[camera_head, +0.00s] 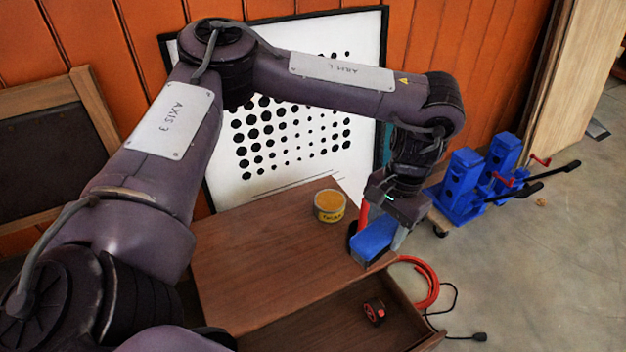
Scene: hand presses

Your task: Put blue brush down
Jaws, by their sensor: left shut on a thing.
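The blue brush (375,240) is at the right edge of the brown wooden table top (265,265). My left gripper (385,226) points down over that edge and is shut on the blue brush. The jaws partly hide the brush's upper part. I cannot tell whether the brush touches the table top. My right gripper is not in view.
A yellow tin (329,206) stands on the table, left of the brush. A lower wooden tray (335,318) holds a small red-and-black item (374,311). A red hose (432,285) is right of it. Blue hand presses (463,183) stand further right. The table's left part is clear.

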